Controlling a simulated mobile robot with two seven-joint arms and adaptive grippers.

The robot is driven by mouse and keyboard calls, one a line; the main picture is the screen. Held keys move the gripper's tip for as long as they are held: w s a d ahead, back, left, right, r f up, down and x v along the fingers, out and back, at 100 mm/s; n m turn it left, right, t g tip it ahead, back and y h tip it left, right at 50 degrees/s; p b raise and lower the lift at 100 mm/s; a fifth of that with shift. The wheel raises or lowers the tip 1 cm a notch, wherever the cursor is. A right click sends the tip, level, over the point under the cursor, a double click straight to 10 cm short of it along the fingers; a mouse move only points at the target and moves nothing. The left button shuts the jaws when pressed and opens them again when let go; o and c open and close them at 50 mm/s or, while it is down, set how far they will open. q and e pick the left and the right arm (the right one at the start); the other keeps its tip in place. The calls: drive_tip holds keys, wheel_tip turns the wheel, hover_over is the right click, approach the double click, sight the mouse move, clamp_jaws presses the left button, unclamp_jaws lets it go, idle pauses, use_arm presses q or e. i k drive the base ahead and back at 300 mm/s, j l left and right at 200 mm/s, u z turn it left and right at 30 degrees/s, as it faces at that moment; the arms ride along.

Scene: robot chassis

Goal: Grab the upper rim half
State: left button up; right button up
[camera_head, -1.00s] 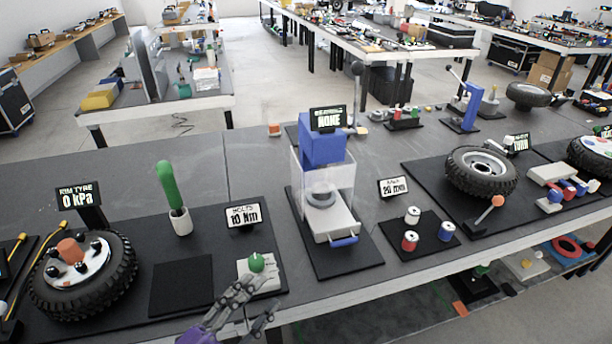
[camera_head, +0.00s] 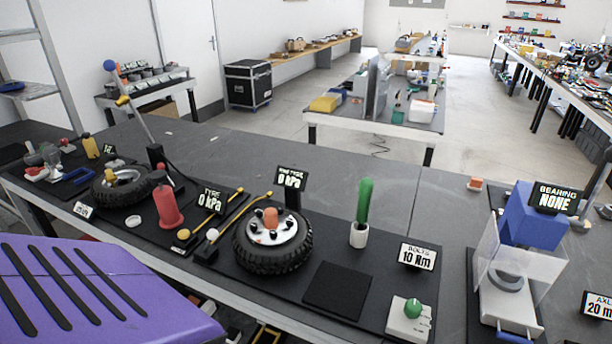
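A black tyre (camera_head: 250,262) lies flat on a dark mat with a light rim (camera_head: 272,232) in it. The rim carries dark bolts around its edge and an orange piece (camera_head: 271,216) at its centre. A second tyre (camera_head: 117,197) lies further left with a metallic rim part and a yellow piece (camera_head: 126,175) in its middle. I cannot tell which part is the upper rim half, and no separate rim half shows clearly. Neither gripper shows now. A large purple panel with dark slots, likely mine, fills the lower left and hides part of the bench front.
Between the tyres stand a red bottle-shaped object (camera_head: 167,207) and yellow-ended rods. A green-handled tool (camera_head: 363,202) stands in a white cup. Right are a green-knobbed block (camera_head: 408,320) and a blue press (camera_head: 532,216) with a clear guard. The bench behind the tyres is mostly clear.

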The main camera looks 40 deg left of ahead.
sight(273, 227)
drive_tip(key=u, duration=1.55)
